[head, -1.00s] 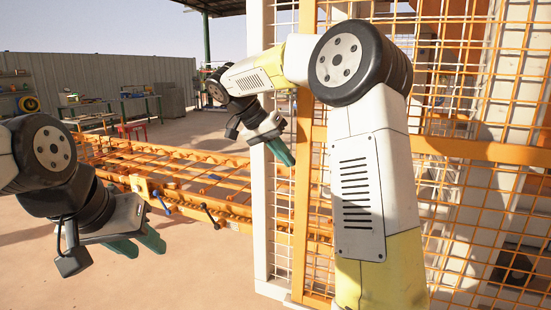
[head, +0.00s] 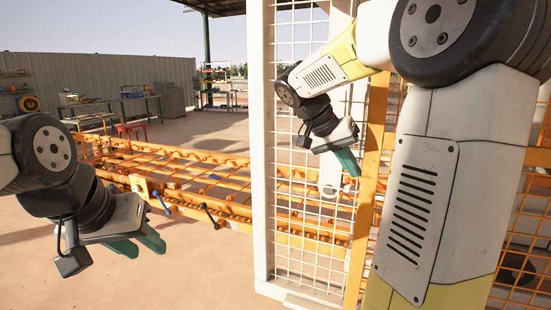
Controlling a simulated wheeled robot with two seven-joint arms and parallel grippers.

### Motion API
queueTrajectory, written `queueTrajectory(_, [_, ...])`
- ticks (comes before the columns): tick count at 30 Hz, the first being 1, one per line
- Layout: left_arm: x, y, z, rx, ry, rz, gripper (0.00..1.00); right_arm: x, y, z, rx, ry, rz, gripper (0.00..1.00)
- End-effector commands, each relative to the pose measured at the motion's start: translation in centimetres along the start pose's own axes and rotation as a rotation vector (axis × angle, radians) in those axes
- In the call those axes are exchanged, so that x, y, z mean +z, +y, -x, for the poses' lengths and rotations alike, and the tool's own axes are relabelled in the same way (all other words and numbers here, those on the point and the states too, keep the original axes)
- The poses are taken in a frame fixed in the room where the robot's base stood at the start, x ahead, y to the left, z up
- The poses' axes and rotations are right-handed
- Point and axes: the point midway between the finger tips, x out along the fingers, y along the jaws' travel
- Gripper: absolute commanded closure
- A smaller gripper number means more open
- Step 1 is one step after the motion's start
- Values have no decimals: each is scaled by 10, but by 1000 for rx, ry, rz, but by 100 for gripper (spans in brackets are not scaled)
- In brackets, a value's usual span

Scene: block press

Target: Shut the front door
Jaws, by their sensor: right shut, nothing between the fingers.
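The front door appears to be the orange-framed mesh panel (head: 371,165) at the right. Its upright edge stands to the right of a white post (head: 258,150), with white mesh showing between them. Much of the door is hidden behind my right arm. My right gripper (head: 348,162) is shut and empty, its teal fingers pointing down and right close to the door's upright edge; I cannot tell whether they touch it. My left gripper (head: 137,245) hangs at the left, away from the door, and I cannot tell its opening.
A long orange frame with rails (head: 190,172) runs from the left to behind the white mesh. A black-knobbed lever (head: 209,215) and a blue handle (head: 162,203) stick out of it. Workbenches (head: 110,108) stand far back. The sandy floor at lower left is clear.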

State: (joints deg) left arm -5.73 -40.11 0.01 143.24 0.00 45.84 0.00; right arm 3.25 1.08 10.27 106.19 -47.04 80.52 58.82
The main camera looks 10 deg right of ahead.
Motion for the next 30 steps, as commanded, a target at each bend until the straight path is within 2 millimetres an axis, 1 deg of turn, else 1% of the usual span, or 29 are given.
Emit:
queueTrajectory(1, [0,0,0,0,0,0,64,1,20,-10,7,-4,-9,100])
queueTrajectory(8, [0,0,0,0,0,0,64,1,92,-48,5,-5,-9,100])
queueTrajectory(9, [0,0,0,0,0,0,64,1,106,-55,5,-4,-10,100])
queueTrajectory(11, [0,0,0,0,0,0,64,1,124,-65,5,-4,-10,100])
queueTrajectory(15, [0,0,0,0,0,0,64,1,169,-89,5,-3,-9,100])
queueTrajectory(17, [0,0,0,0,0,0,64,1,188,-99,5,-3,-9,100])
queueTrajectory(18, [0,0,0,0,0,0,64,1,200,-105,5,-2,-9,100])
queueTrajectory(24, [0,0,0,0,0,0,64,0,257,-136,5,-1,-7,100])
queueTrajectory(27, [0,0,0,0,0,0,64,0,281,-149,4,-1,-6,100])
queueTrajectory(30, [0,0,0,0,0,0,64,0,300,-159,4,0,-4,100])
